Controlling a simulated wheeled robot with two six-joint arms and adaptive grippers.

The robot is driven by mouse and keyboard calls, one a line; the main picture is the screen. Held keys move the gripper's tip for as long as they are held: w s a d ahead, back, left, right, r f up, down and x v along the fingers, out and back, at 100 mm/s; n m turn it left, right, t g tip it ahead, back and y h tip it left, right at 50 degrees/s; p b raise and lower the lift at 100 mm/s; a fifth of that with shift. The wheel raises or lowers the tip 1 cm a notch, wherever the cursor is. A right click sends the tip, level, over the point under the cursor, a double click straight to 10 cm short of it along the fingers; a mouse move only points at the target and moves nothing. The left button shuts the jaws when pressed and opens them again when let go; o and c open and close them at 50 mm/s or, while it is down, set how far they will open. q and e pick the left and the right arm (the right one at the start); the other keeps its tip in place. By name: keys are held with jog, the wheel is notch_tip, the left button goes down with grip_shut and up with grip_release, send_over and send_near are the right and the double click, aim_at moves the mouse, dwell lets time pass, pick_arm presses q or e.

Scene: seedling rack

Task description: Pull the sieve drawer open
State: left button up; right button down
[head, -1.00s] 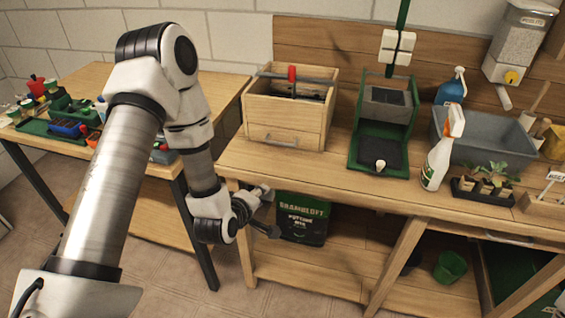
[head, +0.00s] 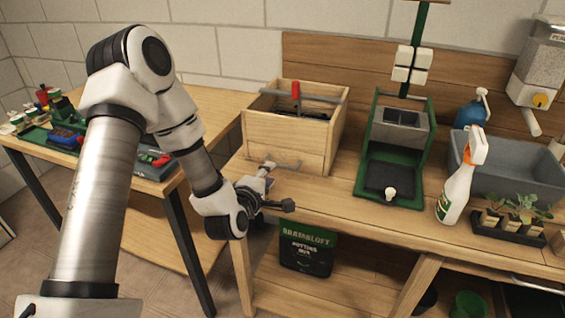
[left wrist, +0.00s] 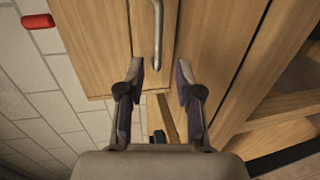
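The sieve box (head: 290,135) is a wooden box at the back left of the workbench. Its drawer (head: 264,152) is closed flush at the lower front, with a grey metal bar handle (head: 288,166). The left wrist view also shows the handle (left wrist: 157,38) on the drawer front (left wrist: 128,50). My left gripper (head: 278,186) is just in front of the drawer. It is open and empty, fingers (left wrist: 161,75) spread, with the handle ahead of them and roughly in line with the gap. They look apart from the handle. My right gripper is out of view.
A green press frame (head: 390,195) stands right of the box, then a spray bottle (head: 455,190), a grey tub (head: 510,175) and a seedling tray (head: 507,232). A potting mix bag (head: 306,252) is under the bench. The bench front before the press is clear.

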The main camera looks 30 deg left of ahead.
pick_arm(q)
jog(key=x, duration=0.7)
jog(key=shift+p, duration=0.4)
jog(key=shift+r, duration=0.1)
jog(key=shift+s, duration=0.1)
jog(key=shift+c, duration=1.4)
grip_shut()
